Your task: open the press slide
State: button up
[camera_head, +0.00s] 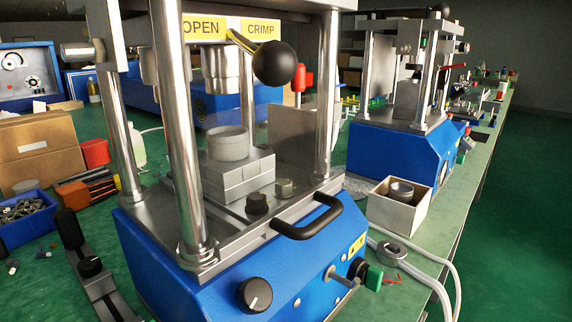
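A crimping press with a blue base (200,262) and steel columns (180,130) stands in the foreground. Across its top is a yellow label strip (204,28) reading OPEN and CRIMP. A lever with a black ball knob (274,63) angles down to the right, the knob just below the word CRIMP. A steel ram (222,72) hangs above a round die (227,144) on a stepped block (236,174), with a clear gap between them. A black bar handle (308,218) is at the plate's front edge. My gripper is not in view.
A second blue press (392,155) stands behind right. An open box (400,207) holding a round part and looped white tubing lie right of the near press. Left are cardboard boxes (38,148), a blue bin (28,218) and a black-handled tool (90,266). Green floor (530,200) is clear at right.

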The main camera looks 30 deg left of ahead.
aim_at(226, 186)
jog(key=k+u, duration=0.1)
jog(key=u, duration=0.3)
jog(key=l+u, duration=0.1)
jog(key=u, duration=0.3)
jog(key=k+u, duration=0.15)
jog(key=u, duration=0.25)
jog(key=k+u, duration=0.1)
jog(key=u, duration=0.3)
jog(key=k+l+u, duration=0.45)
jog(key=k+l, duration=0.2)
